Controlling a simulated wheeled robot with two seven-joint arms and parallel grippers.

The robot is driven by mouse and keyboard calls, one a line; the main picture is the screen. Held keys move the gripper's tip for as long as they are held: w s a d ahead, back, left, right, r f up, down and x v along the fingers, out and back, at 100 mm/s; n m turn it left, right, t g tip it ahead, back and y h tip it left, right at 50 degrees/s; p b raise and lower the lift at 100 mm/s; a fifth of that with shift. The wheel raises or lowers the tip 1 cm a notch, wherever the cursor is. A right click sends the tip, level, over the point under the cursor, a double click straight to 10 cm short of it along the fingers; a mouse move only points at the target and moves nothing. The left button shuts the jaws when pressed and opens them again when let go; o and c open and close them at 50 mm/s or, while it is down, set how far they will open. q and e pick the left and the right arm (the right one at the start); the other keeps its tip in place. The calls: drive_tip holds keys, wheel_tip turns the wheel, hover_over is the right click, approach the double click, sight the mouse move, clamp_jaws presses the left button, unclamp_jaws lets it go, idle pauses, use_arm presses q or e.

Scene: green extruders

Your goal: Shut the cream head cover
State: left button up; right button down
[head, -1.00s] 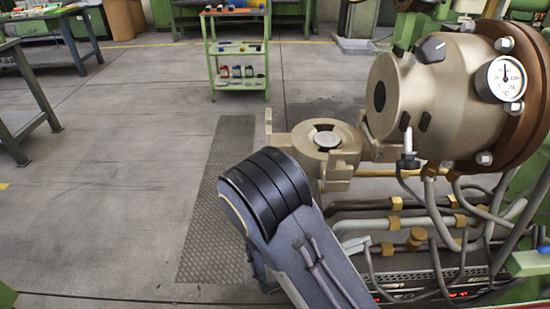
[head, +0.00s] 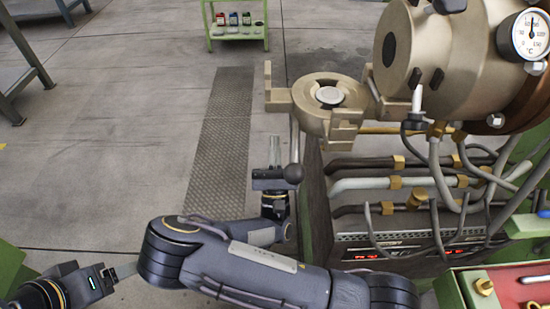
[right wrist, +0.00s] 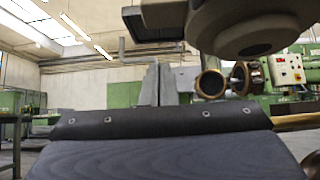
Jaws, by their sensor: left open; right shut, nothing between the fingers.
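The cream head cover (head: 328,98) is a thick ring with lugs and a pale centre disc. It stands swung open to the left of the cream barrel head (head: 430,55), joined at a hinge between them. A rod with a dark ball knob (head: 293,173) hangs below the cover. My right gripper (head: 274,142) is shut and empty, pointing up just left of the rod, below the cover's left side. Whether it touches the rod I cannot tell. In the right wrist view its fingers (right wrist: 158,84) are together, with the cover (right wrist: 255,22) above right. My left gripper (head: 124,271) is open at lower left.
Pipes and hoses (head: 395,185) with brass fittings run below the barrel. A dial gauge (head: 530,35) sits at upper right. A red tray (head: 510,290) with tools is at lower right. The floor left of the cover is clear, with a green cart (head: 236,30) further back.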

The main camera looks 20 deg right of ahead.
wheel_tip(320, 180, up, 7)
drive_tip(key=w, duration=0.2)
drive_tip(key=shift+w+d+f, duration=0.2)
drive_tip(key=shift+d, duration=0.2)
drive_tip(key=shift+r+p, duration=0.1)
drive_tip(key=shift+p, duration=0.3)
